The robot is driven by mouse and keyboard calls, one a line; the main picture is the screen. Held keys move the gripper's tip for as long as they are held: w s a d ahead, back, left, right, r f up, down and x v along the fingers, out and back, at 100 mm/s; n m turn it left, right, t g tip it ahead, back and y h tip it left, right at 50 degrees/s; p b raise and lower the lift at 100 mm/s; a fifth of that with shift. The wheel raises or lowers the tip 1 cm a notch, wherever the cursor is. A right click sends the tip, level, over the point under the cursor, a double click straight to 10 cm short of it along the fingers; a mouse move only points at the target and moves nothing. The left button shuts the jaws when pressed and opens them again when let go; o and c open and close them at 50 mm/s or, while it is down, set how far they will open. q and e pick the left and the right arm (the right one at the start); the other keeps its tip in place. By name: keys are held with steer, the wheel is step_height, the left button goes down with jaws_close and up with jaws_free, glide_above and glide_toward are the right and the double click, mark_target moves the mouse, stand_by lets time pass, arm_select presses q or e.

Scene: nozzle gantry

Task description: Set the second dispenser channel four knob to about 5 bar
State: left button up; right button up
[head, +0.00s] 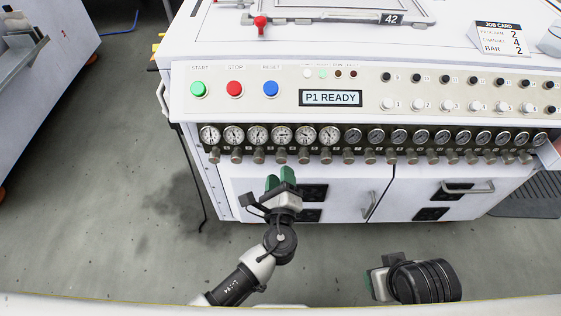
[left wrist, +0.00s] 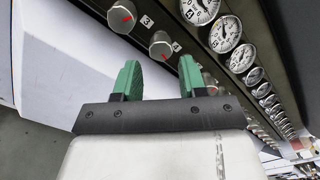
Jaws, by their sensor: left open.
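My left gripper (head: 280,177) is open, its green fingers pointing at the knob row under the gauges. In the left wrist view, the gripper (left wrist: 160,78) faces a grey knob labelled 4 (left wrist: 161,46) with a red pointer mark. The knob lies just beyond the fingertips, roughly in line with the gap, not gripped. A knob labelled 3 (left wrist: 121,16) is to its upper left. White dial gauges (left wrist: 225,34) run beside the knobs; I cannot read their needles. My right gripper (head: 379,283) is low in the head view, mostly hidden by its own wrist.
The machine front has green, red and blue buttons and a display (head: 330,98) reading P1 READY. A job card (head: 499,38) stands on top. Cabinet doors with a handle (head: 369,206) lie below the knobs. Neighbouring knobs are close together. Open floor lies left.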

arm_select(q)
steer(key=s, duration=0.5)
steer(key=shift+s, duration=0.1)
stand_by(0.3)
